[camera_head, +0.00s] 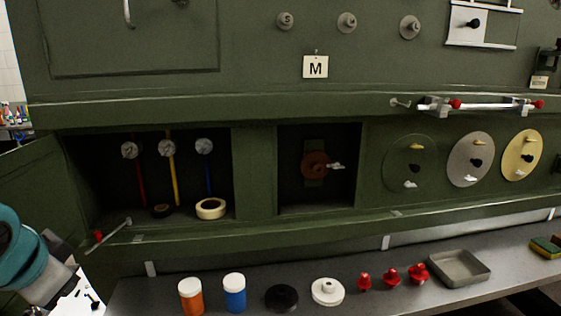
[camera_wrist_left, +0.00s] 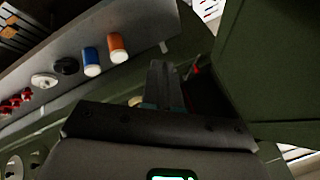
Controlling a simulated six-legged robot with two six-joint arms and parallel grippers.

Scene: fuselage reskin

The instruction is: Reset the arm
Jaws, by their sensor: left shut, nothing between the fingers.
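My left arm (camera_head: 22,258) comes in at the lower left of the head view, with a teal joint and a grey link. Its fingertips cannot be made out there. In the left wrist view my left gripper (camera_wrist_left: 163,72) is shut and empty, its dark fingers together near the open green compartment. The gripper's dark body covers the lower middle of that view. My right arm and gripper are in neither view.
The green panel's open bay (camera_head: 88,185) holds gauges and tape rolls. The grey shelf (camera_head: 140,300) carries an orange jar (camera_head: 191,297), a blue jar (camera_head: 234,294), black and white discs, red knobs and a grey tray (camera_head: 460,268). A green door (camera_head: 35,190) stands open left.

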